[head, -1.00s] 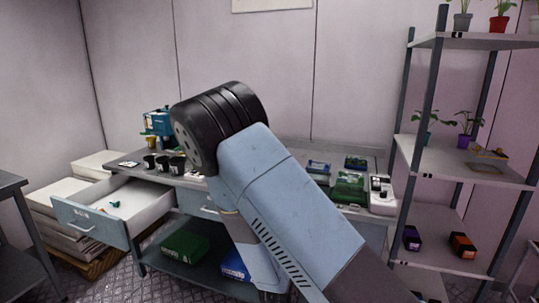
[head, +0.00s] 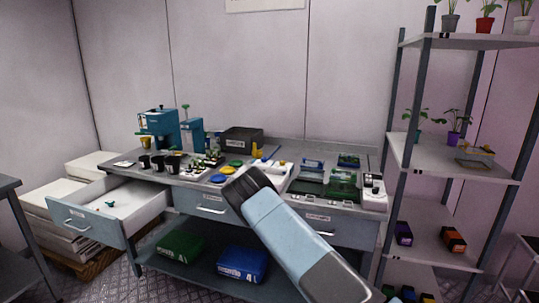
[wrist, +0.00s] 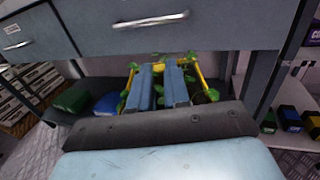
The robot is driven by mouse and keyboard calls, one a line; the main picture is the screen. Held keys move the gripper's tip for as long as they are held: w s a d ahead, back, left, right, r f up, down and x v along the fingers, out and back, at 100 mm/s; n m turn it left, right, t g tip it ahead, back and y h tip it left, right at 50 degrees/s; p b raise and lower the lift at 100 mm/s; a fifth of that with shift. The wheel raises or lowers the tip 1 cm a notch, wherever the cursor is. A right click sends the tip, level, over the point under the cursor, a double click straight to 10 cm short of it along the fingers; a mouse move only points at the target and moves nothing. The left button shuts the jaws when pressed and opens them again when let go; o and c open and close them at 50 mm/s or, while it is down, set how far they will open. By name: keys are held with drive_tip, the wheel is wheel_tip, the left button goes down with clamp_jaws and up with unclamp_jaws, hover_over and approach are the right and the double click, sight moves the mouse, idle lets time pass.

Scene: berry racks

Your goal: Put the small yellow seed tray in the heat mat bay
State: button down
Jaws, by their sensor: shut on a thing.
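In the wrist view my gripper (wrist: 161,87) is shut on a small yellow seed tray (wrist: 129,86). Its yellow edges and green seedlings show on both sides of the blue fingers, which hide its middle. The tray is in front of the bench, below the drawer fronts. In the head view my arm's bulk shows and the gripper and tray are hidden. On the right part of the bench top lie green and dark trays or mats (head: 345,186); I cannot tell which spot is the heat mat bay.
The grey bench (head: 182,181) carries machines, black pots and coloured dishes. An open drawer (head: 101,214) juts out at left. Green and blue bags lie on the bench's lower shelf.

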drive_tip(key=d, duration=0.3)
drive_tip(key=d+r, duration=0.1)
drive_tip(key=d, duration=0.1)
drive_tip(key=shift+w+d+r, duration=0.1)
drive_tip(key=shift+w+d, duration=0.1)
drive_tip(key=shift+w, duration=0.1)
drive_tip(key=shift+a, duration=0.1)
